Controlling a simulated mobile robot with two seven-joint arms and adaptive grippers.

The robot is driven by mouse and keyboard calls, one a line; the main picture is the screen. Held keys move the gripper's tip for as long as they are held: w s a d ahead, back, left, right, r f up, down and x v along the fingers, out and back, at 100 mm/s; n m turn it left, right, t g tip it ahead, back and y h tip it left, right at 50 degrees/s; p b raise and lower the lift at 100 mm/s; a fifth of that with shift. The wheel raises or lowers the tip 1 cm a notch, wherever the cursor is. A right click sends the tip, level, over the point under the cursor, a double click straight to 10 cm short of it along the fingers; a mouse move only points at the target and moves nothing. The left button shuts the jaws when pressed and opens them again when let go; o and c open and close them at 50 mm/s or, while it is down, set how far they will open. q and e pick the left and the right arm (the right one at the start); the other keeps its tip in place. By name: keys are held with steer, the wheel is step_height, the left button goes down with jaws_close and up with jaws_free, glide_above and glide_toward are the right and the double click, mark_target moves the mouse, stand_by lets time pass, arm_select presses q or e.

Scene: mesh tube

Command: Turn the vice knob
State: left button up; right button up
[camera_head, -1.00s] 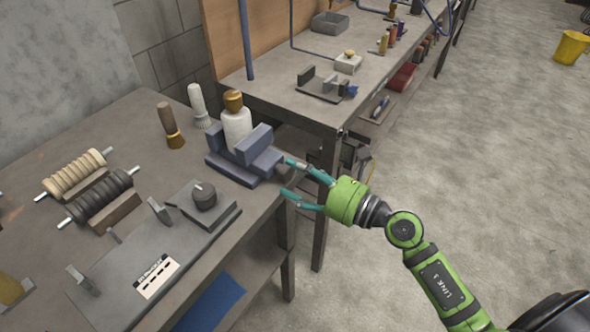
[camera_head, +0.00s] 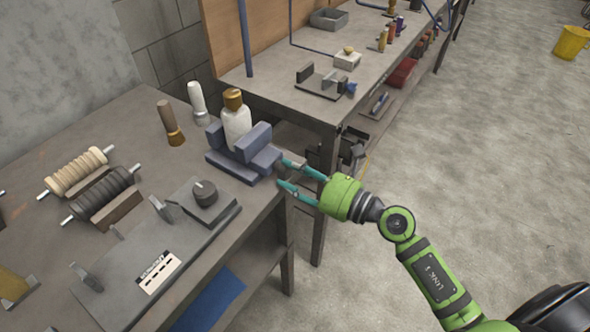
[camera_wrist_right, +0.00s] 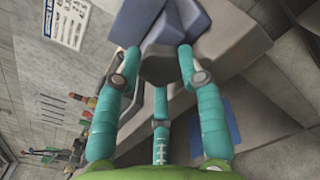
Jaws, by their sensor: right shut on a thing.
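The blue-grey vice (camera_head: 228,169) sits at the right edge of the near workbench. A white bottle with a brown cap (camera_head: 237,121) stands upright between its jaws. The dark round vice knob (camera_wrist_right: 160,69) is on the vice's side facing my right arm. My right gripper (camera_head: 282,173) reaches in from the right, with its teal fingers on either side of the knob. In the right wrist view the gripper (camera_wrist_right: 158,75) is shut on the knob, and the vice body (camera_wrist_right: 175,25) lies just beyond. My left gripper is not in view.
The near workbench (camera_head: 60,140) also holds two ribbed rollers (camera_head: 103,190), two brushes (camera_head: 170,125) and a grey fixture plate (camera_head: 130,285). A second bench (camera_head: 280,90) with small fixtures stands behind. Open floor (camera_head: 480,150) lies to the right.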

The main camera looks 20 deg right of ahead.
steer(key=shift+w+d+r+m+p, duration=0.1)
steer(key=shift+r+m+p, duration=0.05)
steer(key=shift+m+p, duration=0.75)
steer(key=shift+w+d+r+m+p, duration=0.1)
steer(key=shift+r+m+p, duration=0.1)
steer(key=shift+m+p, duration=0.65)
steer(key=shift+r+m+p, duration=0.15)
steer(key=shift+m+p, duration=0.55)
steer(key=shift+m, duration=0.35)
steer(key=o, duration=1.1)
steer(key=shift+o, duration=0.2)
steer(key=shift+f, duration=0.2)
